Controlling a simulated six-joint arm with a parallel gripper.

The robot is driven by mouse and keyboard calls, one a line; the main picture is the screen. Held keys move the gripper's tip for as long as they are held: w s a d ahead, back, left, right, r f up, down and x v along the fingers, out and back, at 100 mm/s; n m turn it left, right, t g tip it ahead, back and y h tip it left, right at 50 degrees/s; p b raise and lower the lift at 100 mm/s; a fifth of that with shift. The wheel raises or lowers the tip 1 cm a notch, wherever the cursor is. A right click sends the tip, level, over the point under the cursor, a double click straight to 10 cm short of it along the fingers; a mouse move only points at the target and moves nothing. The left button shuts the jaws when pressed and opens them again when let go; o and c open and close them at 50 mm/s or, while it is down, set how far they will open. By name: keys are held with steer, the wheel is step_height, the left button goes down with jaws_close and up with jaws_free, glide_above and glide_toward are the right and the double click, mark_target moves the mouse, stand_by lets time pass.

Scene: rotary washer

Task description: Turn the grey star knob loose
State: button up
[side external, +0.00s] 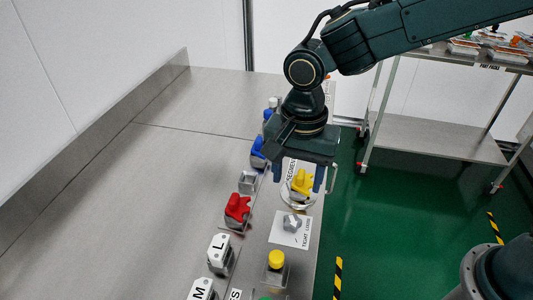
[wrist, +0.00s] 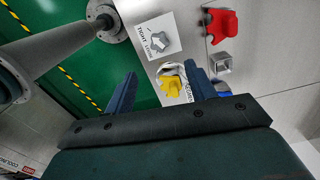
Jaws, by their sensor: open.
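The grey star knob (side external: 292,222) sits on a white plate (side external: 283,237) printed with TIGHT and LOOSE, near the bench's right edge. In the wrist view the knob (wrist: 158,41) lies beyond my fingertips. My gripper (side external: 298,180) is open and empty. Its fingers appear on either side of the yellow knob (side external: 302,183) in the side view, one place behind the grey knob. I cannot tell their height above it. In the wrist view my gripper (wrist: 160,70) shows both fingers apart from the grey knob.
A red knob (side external: 237,208), a small grey block (side external: 248,182) and a blue part (side external: 258,150) stand left of the plates. A white L-marked switch (side external: 220,250) and a yellow button (side external: 276,260) are nearer the camera. The bench's left side (side external: 130,200) is clear.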

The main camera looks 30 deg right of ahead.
mark_target(293, 219)
step_height(293, 219, down, 12)
steer(key=shift+f, duration=0.1)
stand_by(0.5)
steer(key=c, duration=1)
